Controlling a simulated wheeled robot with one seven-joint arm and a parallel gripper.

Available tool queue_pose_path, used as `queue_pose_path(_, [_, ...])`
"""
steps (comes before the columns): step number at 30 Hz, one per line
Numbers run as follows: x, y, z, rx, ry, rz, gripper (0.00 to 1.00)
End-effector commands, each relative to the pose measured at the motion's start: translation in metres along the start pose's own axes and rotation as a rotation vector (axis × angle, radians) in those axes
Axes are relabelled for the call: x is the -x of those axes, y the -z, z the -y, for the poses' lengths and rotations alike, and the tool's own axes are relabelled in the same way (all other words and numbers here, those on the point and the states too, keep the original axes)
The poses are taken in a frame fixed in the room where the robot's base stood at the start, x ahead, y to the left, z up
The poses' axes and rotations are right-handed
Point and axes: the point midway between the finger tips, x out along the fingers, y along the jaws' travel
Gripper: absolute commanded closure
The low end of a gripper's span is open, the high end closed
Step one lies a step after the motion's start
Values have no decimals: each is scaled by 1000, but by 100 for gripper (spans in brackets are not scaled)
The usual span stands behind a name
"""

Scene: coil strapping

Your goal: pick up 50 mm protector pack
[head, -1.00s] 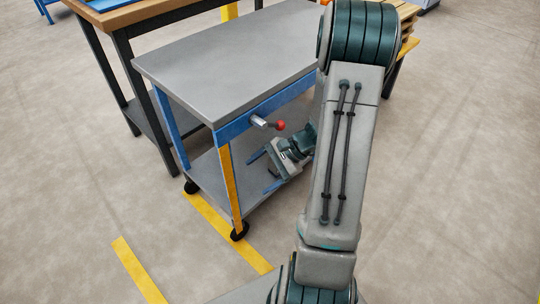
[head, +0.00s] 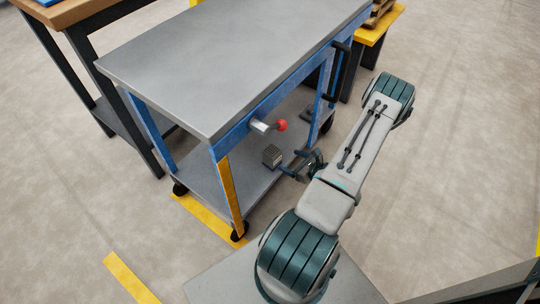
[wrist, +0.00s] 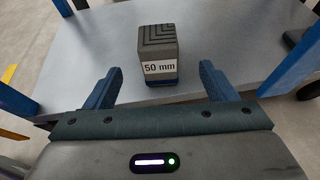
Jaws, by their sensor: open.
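The 50 mm protector pack (wrist: 158,50) is a small dark grey block with angled ridges on top and a white "50 mm" label on its front. It stands upright on the lower shelf (wrist: 215,38) of the cart. In the head view the pack (head: 272,156) also shows on that shelf, to the left of my gripper (head: 294,164). In the wrist view my gripper (wrist: 157,88) is open, with its two blue fingers apart. The pack is beyond the fingertips, roughly centred between them and not touched.
The cart's grey top (head: 230,60) overhangs the shelf. A red-knobbed lever (head: 281,125) sticks out from its blue frame above the pack. Cart posts (wrist: 297,55) stand on both sides of the opening. A wooden workbench (head: 60,12) is behind at left.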

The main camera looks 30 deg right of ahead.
Motion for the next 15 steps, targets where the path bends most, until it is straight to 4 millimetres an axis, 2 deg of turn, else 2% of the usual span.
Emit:
queue_pose_path(3, [-27,2,-1,4,-6,2,22])
queue_pose_path(7, [-52,2,-2,4,-6,2,22])
queue_pose_path(10, [-64,1,-1,4,-4,1,22])
queue_pose_path(15, [-74,0,-1,3,-4,0,22])
